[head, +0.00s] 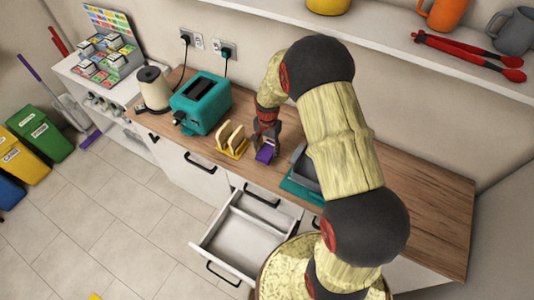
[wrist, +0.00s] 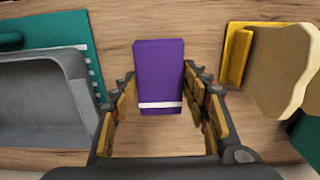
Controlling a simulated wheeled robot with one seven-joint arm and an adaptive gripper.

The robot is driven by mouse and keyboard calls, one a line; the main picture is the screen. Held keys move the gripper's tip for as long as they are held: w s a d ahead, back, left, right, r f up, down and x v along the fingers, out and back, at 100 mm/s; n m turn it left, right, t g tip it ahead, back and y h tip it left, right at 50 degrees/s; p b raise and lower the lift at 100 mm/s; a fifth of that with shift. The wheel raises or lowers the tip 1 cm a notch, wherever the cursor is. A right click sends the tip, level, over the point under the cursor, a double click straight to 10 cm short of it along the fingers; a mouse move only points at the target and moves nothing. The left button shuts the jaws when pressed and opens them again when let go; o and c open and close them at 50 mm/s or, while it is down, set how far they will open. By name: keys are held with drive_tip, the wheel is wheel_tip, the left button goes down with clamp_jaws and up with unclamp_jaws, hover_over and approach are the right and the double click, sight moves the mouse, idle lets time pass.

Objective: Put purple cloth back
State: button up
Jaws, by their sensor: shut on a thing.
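The purple cloth (head: 265,154) is a small folded block at the counter's front edge, beside the toast rack. In the wrist view the purple cloth (wrist: 158,65) stands between the fingertips, with a white stripe near its lower end. My gripper (head: 267,141) points down over it from above. In the wrist view my gripper (wrist: 159,88) has one finger on each side of the cloth and is shut on it. I cannot tell whether the cloth touches the counter or is slightly raised.
An open, empty-looking white drawer (head: 243,238) juts out below the counter (head: 420,205). A yellow rack with bread slices (head: 232,141) stands left of the cloth.

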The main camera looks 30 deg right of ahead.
sight(267, 149)
drive_tip(key=shift+w+f, duration=0.15)
drive_tip(key=shift+f, duration=0.15)
drive_tip(key=shift+w+f, duration=0.1)
drive_tip(key=shift+f, duration=1.4)
drive_tip(key=shift+f, duration=0.15)
drive_tip(key=o, duration=1)
